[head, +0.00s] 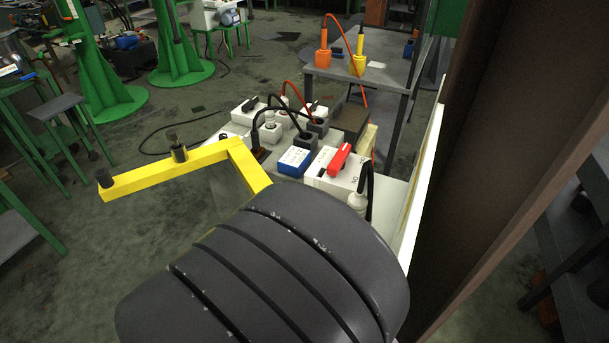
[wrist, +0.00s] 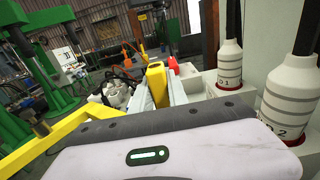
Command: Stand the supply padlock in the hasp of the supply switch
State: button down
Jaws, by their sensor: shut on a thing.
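In the wrist view my gripper (wrist: 156,95) has its two grey fingers closed on a yellow block-like thing (wrist: 157,82), which looks like the padlock. Its shackle cannot be made out. Just beyond and to the right is a red switch handle (wrist: 173,65). In the head view the red handle (head: 339,160) sits on top of a white switch box (head: 326,179) on the bench, and I take this box for the supply switch. Its hasp cannot be made out. My dark ribbed arm link hides my gripper in the head view.
A blue box (head: 294,161) stands left of the switch box. Several boxes and cables lie behind. A yellow frame (head: 172,164) juts out left. In the wrist view, white cable fittings (wrist: 230,68) stand close on the right. A brown post (head: 500,130) rises at the right.

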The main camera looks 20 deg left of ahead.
jog(key=shift+f+b, duration=0.3)
jog(key=shift+f, duration=0.15)
jog(key=c, duration=1.2)
grip_release()
jog(key=shift+s, duration=0.1)
jog(key=s+p, duration=0.1)
jog(key=s, duration=0.4)
jog(key=s+a+p, duration=0.1)
jog(key=s+p, duration=0.1)
jog(key=s, duration=0.4)
jog(key=s+p, duration=0.2)
jog(key=s, duration=0.4)
jog(key=shift+s+a, duration=0.1)
jog(key=shift+a, duration=0.1)
